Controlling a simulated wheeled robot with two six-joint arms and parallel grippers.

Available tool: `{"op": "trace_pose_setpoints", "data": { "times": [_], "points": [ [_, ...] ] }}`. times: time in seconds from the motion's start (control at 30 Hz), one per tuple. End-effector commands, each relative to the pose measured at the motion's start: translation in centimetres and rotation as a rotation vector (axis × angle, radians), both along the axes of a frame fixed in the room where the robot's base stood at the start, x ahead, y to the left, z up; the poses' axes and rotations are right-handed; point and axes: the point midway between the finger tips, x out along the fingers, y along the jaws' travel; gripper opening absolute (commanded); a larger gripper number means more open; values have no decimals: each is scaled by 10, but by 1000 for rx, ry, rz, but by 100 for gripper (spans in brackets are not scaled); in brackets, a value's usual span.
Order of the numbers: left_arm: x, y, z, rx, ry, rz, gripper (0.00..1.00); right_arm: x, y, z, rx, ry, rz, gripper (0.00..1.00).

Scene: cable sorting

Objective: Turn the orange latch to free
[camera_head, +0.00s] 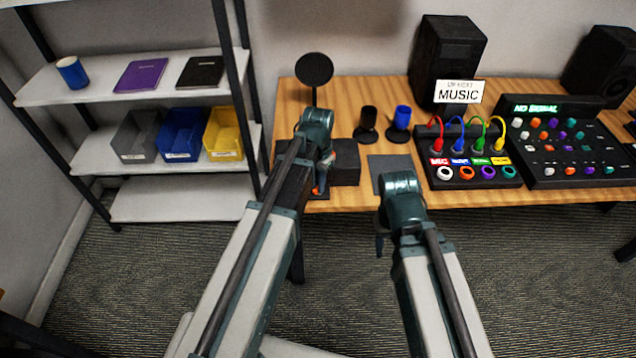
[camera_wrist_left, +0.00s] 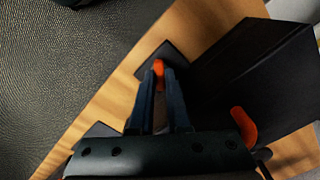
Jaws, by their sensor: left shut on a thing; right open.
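An orange latch (camera_wrist_left: 158,68) stands on a small dark plate (camera_wrist_left: 150,62) near the table's front edge, in the left wrist view. My left gripper (camera_wrist_left: 160,82) is shut on it, one finger on each side. In the head view a bit of orange (camera_head: 316,190) shows below my left gripper (camera_head: 319,178), which hides most of the latch. A second orange piece (camera_wrist_left: 244,127) shows beside the black box (camera_wrist_left: 262,80) in the wrist view. My right gripper (camera_head: 381,240) is open and empty in front of the table edge.
The black box (camera_head: 346,162) stands just right of my left gripper. Behind are a round black disc on a stand (camera_head: 314,70) and two small stands, one with a blue top (camera_head: 402,116). A cable panel (camera_head: 470,172) and mixer (camera_head: 568,150) fill the right.

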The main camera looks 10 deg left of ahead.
Motion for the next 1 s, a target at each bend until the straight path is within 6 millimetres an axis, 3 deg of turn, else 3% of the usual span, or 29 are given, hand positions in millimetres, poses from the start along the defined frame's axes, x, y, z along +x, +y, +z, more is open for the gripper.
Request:
{"op": "trace_pose_setpoints", "data": {
  "times": [0.27,1.0],
  "points": [
    [0,0,0,0,0,-134,0,0,0,0,0,0,0,50],
    [0,0,0,0,0,-737,0,0,0,0,0,0,0,50]
  ]
}}
